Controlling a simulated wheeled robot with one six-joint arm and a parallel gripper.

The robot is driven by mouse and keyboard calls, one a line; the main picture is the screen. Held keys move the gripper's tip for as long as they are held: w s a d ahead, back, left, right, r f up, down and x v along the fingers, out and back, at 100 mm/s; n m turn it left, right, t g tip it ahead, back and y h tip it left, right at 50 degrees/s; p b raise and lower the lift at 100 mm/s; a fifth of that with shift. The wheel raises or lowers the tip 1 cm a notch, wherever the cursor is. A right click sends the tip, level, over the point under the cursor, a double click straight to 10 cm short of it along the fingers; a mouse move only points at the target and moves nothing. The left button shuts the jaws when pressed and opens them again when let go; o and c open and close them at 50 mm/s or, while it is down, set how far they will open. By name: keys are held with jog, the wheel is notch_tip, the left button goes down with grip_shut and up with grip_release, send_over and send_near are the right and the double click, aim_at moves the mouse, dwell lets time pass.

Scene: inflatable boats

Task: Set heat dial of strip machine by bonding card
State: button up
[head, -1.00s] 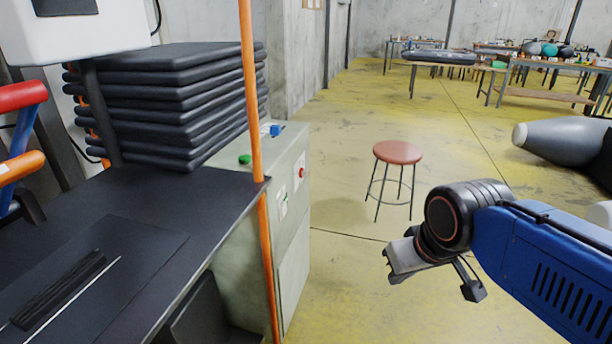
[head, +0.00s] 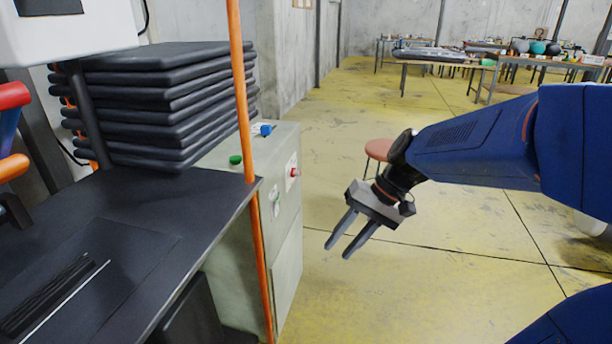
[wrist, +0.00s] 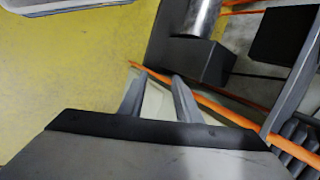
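A grey-green cabinet (head: 283,225) stands behind the orange upright at the dark bench's right end. Its right face carries a red knob (head: 295,172) on a white plate and small pale labels (head: 276,203). A green button (head: 235,160) and a blue control (head: 265,130) sit on its top. I cannot tell which control is the heat dial, and no print is readable on any card. My gripper (head: 338,250) hangs right of the cabinet, apart from it, fingers pointing down-left. The fingers are apart and empty; they also show in the wrist view (wrist: 157,85).
The orange upright (head: 243,95) rises between bench and cabinet. A stack of black pads (head: 165,100) lies behind the dark bench (head: 200,215). A red-topped stool (head: 378,149) stands behind my arm. Yellow floor (head: 400,290) is clear around the gripper.

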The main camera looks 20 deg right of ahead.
jog(key=w+m+y, duration=0.2)
jog(key=w+y, duration=0.2)
jog(key=w, duration=0.5)
jog(key=m+t+y, duration=0.5)
jog(key=m+t, duration=0.2)
jog(key=t, duration=0.1)
send_near(300, 174)
jog(key=x, duration=0.8)
jog(key=shift+w+d, duration=0.1)
jog(key=shift+d, duration=0.05)
jog(key=shift+c, duration=0.5)
grip_shut()
